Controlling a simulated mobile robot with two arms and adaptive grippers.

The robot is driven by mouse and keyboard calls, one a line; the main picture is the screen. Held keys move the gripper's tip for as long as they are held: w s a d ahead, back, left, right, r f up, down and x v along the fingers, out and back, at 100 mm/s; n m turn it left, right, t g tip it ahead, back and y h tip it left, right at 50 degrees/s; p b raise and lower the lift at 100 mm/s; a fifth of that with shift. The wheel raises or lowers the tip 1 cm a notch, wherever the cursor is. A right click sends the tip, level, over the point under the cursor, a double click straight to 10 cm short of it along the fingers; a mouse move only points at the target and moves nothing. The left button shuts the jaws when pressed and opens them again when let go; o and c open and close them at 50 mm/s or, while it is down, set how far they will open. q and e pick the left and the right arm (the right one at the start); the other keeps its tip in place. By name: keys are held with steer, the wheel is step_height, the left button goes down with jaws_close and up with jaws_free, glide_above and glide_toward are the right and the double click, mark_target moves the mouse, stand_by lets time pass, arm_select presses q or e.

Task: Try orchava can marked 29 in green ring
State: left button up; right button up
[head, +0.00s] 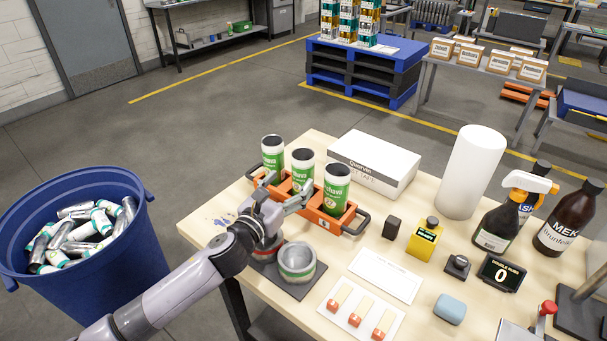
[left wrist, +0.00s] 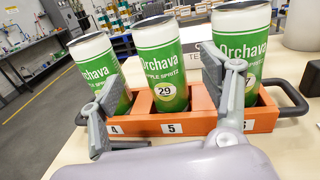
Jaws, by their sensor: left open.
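An orange tray (head: 325,219) holds three green-and-white Orchava cans in slots labelled 4, 5 and 6. The can marked 29 (left wrist: 166,70) stands upright in the middle slot, 5; it also shows in the head view (head: 302,168). My left gripper (left wrist: 160,84) is open, with one finger towards each side of the 29 can on the near side; I cannot tell if they touch it. A grey-green ring (head: 297,263) sits on a dark plate in front of the tray. A red-based ring (head: 263,256) beside it is mostly hidden by my gripper. My right gripper is out of view.
A blue bin (head: 75,185) of cans stands left of the table. A white box (head: 373,160) is behind the tray, with a white roll (head: 472,172) and bottles to the right. A yellow bottle (head: 424,240), cards and small blocks crowd the table's right front.

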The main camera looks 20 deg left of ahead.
mark_target(297, 175)
arm_select(q)
steer(key=shift+w+d, duration=0.15)
steer(key=shift+w, duration=1)
steer(key=shift+w+d+r, duration=0.1)
steer(key=shift+w, duration=0.15)
steer(key=w, duration=0.2)
steer(key=w+d+p, duration=0.1)
steer(key=w, duration=0.1)
steer(key=shift+w, duration=0.25)
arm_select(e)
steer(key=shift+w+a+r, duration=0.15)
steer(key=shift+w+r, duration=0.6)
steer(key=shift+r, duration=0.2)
arm_select(q)
steer(key=shift+c, duration=0.8)
steer(key=c, duration=0.7)
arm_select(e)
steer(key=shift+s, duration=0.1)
